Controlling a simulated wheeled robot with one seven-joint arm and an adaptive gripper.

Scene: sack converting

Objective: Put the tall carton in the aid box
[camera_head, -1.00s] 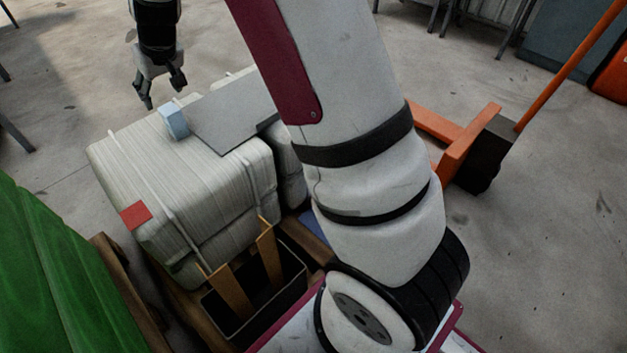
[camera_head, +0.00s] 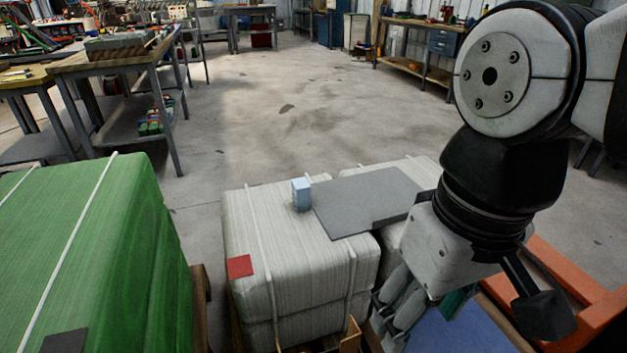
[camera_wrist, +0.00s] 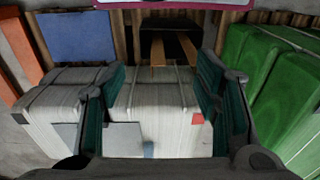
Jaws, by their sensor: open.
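The tall carton, a small light-blue box (camera_head: 301,195), stands upright on the white strapped bale (camera_head: 285,225), beside a grey flat panel (camera_head: 365,200). It also shows small in the wrist view (camera_wrist: 148,148). An open dark box with brown flaps, perhaps the aid box, is at the bale's near side in the wrist view (camera_wrist: 170,50); only its flap tips (camera_head: 351,338) show in the head view. My gripper (camera_head: 425,305) is open and empty, right of the bale and apart from the carton. Its teal-padded fingers (camera_wrist: 160,105) frame the bale in the wrist view.
A green wrapped stack (camera_head: 95,250) stands on the left. A red square (camera_head: 240,266) lies on the bale. A blue surface (camera_head: 465,325) and an orange pallet-truck frame (camera_head: 570,285) are at lower right. Workbenches stand farther back, with clear floor (camera_head: 290,120) between.

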